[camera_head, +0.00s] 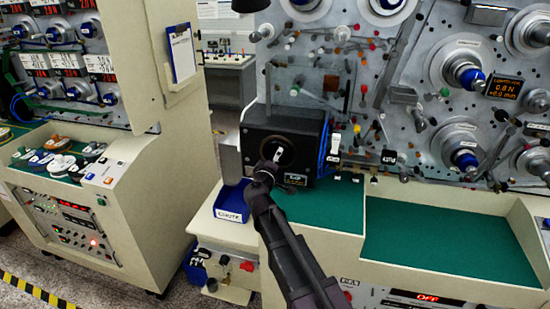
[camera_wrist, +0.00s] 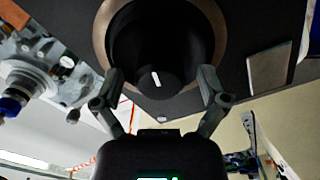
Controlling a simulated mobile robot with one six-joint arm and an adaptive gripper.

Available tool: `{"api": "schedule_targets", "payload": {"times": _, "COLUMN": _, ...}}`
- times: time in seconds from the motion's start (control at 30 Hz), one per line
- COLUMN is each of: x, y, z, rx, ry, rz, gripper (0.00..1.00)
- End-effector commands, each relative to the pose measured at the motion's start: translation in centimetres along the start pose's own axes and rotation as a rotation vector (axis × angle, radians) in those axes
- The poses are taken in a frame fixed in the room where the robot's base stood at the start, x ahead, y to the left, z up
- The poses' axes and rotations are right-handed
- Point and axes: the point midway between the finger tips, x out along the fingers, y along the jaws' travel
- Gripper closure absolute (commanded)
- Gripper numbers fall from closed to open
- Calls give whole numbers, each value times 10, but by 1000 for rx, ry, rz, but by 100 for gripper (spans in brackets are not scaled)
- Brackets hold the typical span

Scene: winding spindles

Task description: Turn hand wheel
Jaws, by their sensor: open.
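The hand wheel (camera_head: 289,155) is a dark round part on the front of a black box (camera_head: 305,128) at the left end of the machine bench. In the wrist view the hand wheel (camera_wrist: 180,45) fills the top centre, with a white mark on its dark face. My gripper (camera_head: 268,166) is in front of the wheel and hides its lower left part. In the wrist view my gripper (camera_wrist: 160,76) is open, with one finger at each lower side of the wheel and nothing held. I cannot tell whether the fingers touch it.
A blue bin (camera_head: 232,205) stands just left of the box. A green work surface (camera_head: 430,240) lies clear to the right. The upright panel (camera_head: 400,60) behind carries several spindles and rods. A second machine (camera_head: 150,180) stands across a gap at the left.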

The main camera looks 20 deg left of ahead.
Motion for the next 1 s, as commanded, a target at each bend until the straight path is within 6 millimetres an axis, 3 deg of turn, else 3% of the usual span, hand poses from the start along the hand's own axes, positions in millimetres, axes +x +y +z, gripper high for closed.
{"api": "schedule_targets", "payload": {"times": 0.6, "x": -90, "y": 1, "z": 1, "rx": 0, "ry": 2, "rz": 0, "gripper": 7}}
{"api": "schedule_targets", "payload": {"times": 0.8, "x": -108, "y": 0, "z": 0, "rx": -1, "ry": 1, "rz": 1, "gripper": 7}}
{"api": "schedule_targets", "payload": {"times": 1.0, "x": -113, "y": 0, "z": 0, "rx": -1, "ry": 1, "rz": 1, "gripper": 7}}
